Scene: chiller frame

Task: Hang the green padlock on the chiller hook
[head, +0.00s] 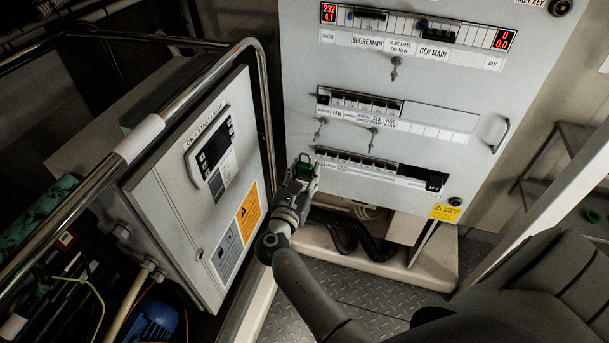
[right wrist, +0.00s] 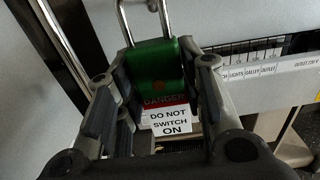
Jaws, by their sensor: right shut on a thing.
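The green padlock (head: 306,167) is held in my right gripper (head: 302,172), in front of the lower switch row of the grey panel. In the right wrist view the padlock (right wrist: 157,68) is between the two fingers, with its metal shackle pointing up and a "DANGER DO NOT SWITCH ON" tag below it. A small metal piece shows at the shackle's top; I cannot tell if they touch. Small hooks hang on the panel: an upper one (head: 395,68), a left one (head: 320,128) and a middle one (head: 373,138). I cannot read which is the chiller hook. My left gripper is out of view.
A control box (head: 205,185) stands close on the left, with a shiny metal rail (head: 150,125) along it. The switch panel (head: 440,85) has a handle (head: 500,135) at its right. A black hose (head: 350,235) and a patterned metal floor (head: 385,285) lie below.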

